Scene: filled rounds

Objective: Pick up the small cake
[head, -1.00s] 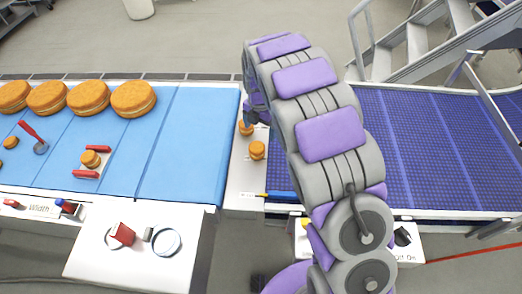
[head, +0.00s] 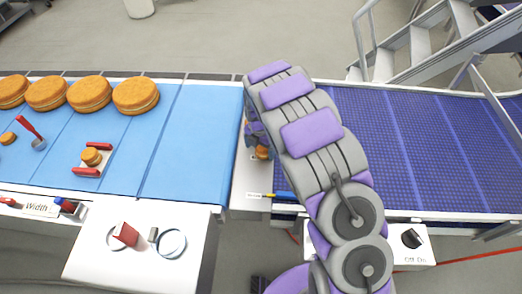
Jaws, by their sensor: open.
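A small round orange-brown cake (head: 263,153) stands on the narrow white strip between the two belts, partly covered by my gripper. My gripper (head: 257,140) is open and low over the strip, right at this cake. The finger tips are small and partly hidden by the arm, so I cannot tell whether they touch it. Another small cake (head: 92,156) sits on a white pad between two red bars on the blue belt. A further small cake (head: 8,139) lies at the left edge of the belt.
Several large round cakes (head: 89,94) line the back of the light blue belt (head: 195,130). A red-handled tool (head: 32,132) lies on that belt. A dark blue belt (head: 430,150) lies right of my arm. A yellow-and-blue pen-like object (head: 283,195) is in front of the strip.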

